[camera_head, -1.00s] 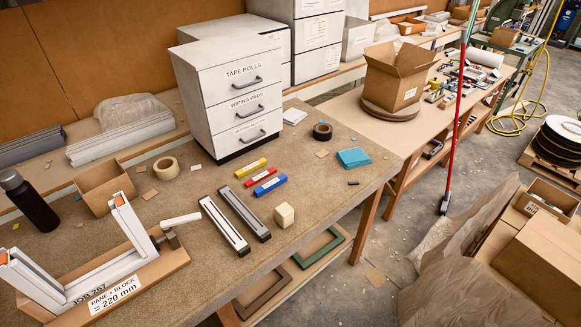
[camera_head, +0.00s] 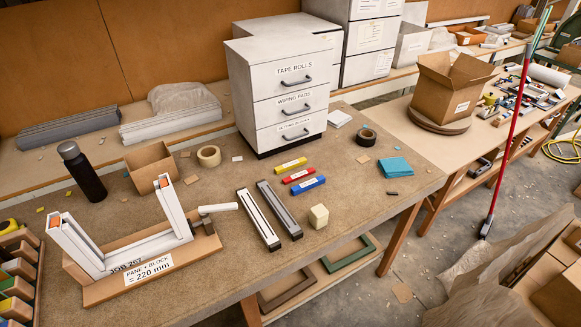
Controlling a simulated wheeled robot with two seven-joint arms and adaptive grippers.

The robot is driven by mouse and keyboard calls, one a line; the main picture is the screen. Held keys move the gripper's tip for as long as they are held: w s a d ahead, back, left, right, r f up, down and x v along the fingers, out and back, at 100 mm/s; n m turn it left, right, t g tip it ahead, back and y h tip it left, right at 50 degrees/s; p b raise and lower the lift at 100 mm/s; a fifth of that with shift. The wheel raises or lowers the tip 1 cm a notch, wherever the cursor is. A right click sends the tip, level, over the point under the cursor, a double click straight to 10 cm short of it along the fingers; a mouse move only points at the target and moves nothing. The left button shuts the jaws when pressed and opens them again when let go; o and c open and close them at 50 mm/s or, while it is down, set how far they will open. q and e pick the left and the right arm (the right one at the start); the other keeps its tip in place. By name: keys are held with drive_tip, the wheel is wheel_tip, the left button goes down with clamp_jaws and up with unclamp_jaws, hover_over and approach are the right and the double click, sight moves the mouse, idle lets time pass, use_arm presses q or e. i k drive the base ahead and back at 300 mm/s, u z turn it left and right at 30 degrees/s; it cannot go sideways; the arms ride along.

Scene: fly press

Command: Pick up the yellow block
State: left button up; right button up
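The yellow block (camera_head: 290,165) is a short flat bar with a small label. It lies on the workbench (camera_head: 225,265) in front of the drawer cabinet. A red block (camera_head: 299,175) and a longer blue block (camera_head: 307,187) lie in a row just in front of it, with narrow gaps between them. Nothing covers the yellow block. Neither of my grippers shows in the head view.
The drawer cabinet (camera_head: 281,92) stands close behind the blocks. Two slotted bars (camera_head: 258,219) lie to their left, a cream cube (camera_head: 318,217) in front. A white frame jig (camera_head: 140,250) and dark bottle (camera_head: 82,172) stand further left. Black tape (camera_head: 366,137) and blue cloths (camera_head: 395,168) lie right.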

sight(297, 162)
drive_tip(key=z, duration=1.65)
drive_tip(key=i, duration=1.35)
drive_tip(key=u, duration=2.55)
